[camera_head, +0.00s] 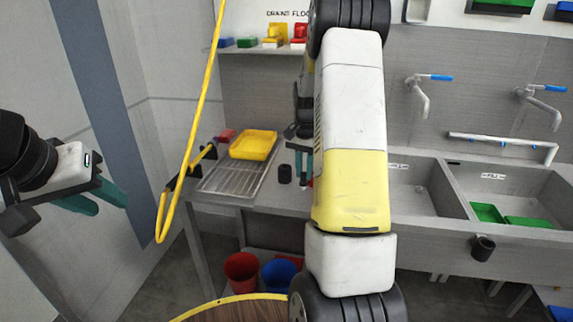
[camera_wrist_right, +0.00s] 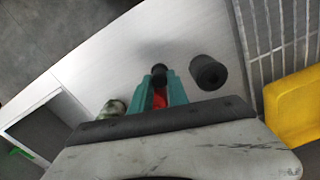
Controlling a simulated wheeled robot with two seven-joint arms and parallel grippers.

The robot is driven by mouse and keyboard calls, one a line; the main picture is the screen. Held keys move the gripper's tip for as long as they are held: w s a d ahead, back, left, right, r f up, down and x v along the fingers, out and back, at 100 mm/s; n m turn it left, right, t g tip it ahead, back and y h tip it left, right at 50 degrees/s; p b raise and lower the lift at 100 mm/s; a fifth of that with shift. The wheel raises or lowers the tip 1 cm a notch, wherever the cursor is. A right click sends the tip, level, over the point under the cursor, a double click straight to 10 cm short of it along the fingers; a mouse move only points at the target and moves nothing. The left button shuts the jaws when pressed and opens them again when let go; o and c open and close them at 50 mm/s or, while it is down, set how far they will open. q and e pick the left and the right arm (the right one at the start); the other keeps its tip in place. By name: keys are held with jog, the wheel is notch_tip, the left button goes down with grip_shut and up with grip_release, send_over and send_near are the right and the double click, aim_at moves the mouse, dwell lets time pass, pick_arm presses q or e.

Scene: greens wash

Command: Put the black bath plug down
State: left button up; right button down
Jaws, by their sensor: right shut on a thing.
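The black bath plug (camera_wrist_right: 160,73) shows in the right wrist view as a small dark round piece at the tips of my right gripper (camera_wrist_right: 161,88). The teal fingers are shut on it, and something red shows between them. In the head view my right gripper (camera_head: 303,165) is over the counter beside the sinks, partly hidden by my own arm; the plug cannot be made out there. My left gripper (camera_head: 97,200) is at the far left, open and empty, away from the counter.
A black cylinder (camera_head: 285,174) stands on the counter (camera_head: 262,198) close to my right gripper; it also shows in the right wrist view (camera_wrist_right: 208,72). A yellow tray (camera_head: 254,145) rests on a metal rack (camera_head: 232,177). A yellow rail (camera_head: 188,155) stands left. Sinks (camera_head: 512,190) lie right.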

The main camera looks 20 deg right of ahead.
aim_at(304, 173)
jog(key=shift+f, duration=0.15)
jog(key=c, duration=1.3)
grip_release()
jog(key=s+a+r+n+t, duration=0.1)
jog(key=s+a+r, duration=0.1)
jog(key=r, duration=0.7)
jog(key=s+a+r+n, duration=0.1)
jog(key=s+a+r, duration=0.1)
jog(key=r, duration=0.6)
jog(key=s+a+r+n+t, duration=0.1)
jog(key=s+a+n, duration=0.1)
jog(key=s+a, duration=0.2)
jog(key=s+a+r+n+t+y, duration=0.1)
jog(key=s+a, duration=0.4)
jog(key=s, duration=0.5)
jog(key=s+a+r+n+t+y, duration=0.1)
jog(key=s+a+n+t, duration=0.2)
jog(key=s, duration=0.4)
jog(key=shift+s+a+n, duration=0.15)
jog(key=shift+a+n, duration=0.3)
jog(key=shift+a, duration=0.05)
jog(key=shift+s+a+n, duration=0.15)
jog(key=shift+a+n, duration=0.3)
jog(key=shift+a, duration=0.05)
